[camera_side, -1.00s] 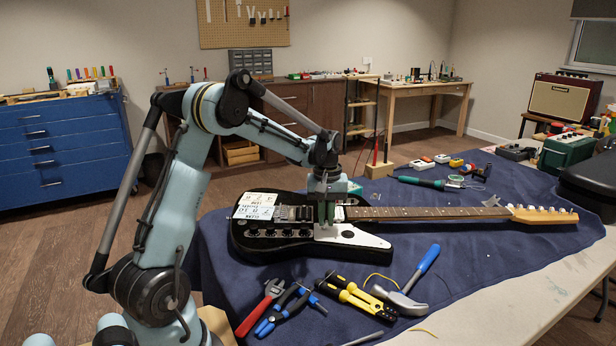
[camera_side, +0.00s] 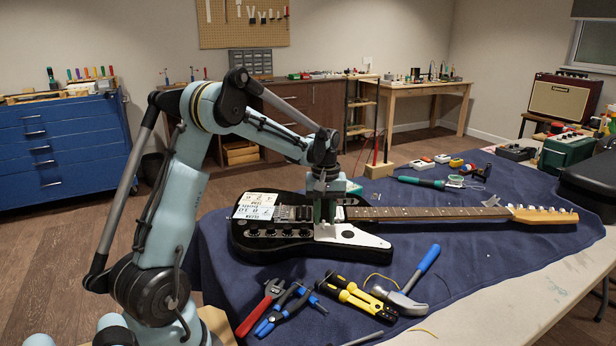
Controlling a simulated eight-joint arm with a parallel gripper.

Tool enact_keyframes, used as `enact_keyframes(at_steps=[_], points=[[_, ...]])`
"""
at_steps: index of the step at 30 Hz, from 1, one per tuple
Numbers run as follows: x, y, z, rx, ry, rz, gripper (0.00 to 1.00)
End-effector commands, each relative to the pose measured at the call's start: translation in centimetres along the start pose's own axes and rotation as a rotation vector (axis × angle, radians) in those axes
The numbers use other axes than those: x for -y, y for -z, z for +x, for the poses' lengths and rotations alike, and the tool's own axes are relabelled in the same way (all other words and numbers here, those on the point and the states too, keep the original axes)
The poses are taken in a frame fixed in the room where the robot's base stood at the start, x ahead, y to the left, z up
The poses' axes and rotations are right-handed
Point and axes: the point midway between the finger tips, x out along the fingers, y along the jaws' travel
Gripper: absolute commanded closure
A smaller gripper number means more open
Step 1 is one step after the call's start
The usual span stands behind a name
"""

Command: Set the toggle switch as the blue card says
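The black electric guitar (camera_side: 275,247) lies on its back on the blue cloth, its neck pointing right. Pale cards (camera_side: 256,206) lie on the left of its body; their print is too small to read and I cannot tell which is the blue one. My gripper (camera_side: 325,222) points down over the body, at the left part of the white plate (camera_side: 352,237). Its fingertips are close to the surface; I cannot tell whether they touch it. The toggle switch cannot be made out; it may be hidden by the fingers. The finger gap is too small to judge.
Several dark knobs (camera_side: 271,232) sit left of my gripper. Pliers (camera_side: 262,304), a yellow-handled tool (camera_side: 352,296) and a blue-handled hammer (camera_side: 425,262) lie in front of the guitar. A soldering iron (camera_side: 420,182) lies behind the neck. The cloth (camera_side: 490,262) is clear at right.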

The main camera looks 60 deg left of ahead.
Motion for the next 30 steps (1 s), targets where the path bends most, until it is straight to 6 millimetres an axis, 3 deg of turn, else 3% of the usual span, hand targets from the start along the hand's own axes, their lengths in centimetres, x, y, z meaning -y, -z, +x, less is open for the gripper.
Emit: enact_keyframes(at_steps=[30], points=[[0.0,0.0,-6.7,0.0,0.0,0.0,0.72]])
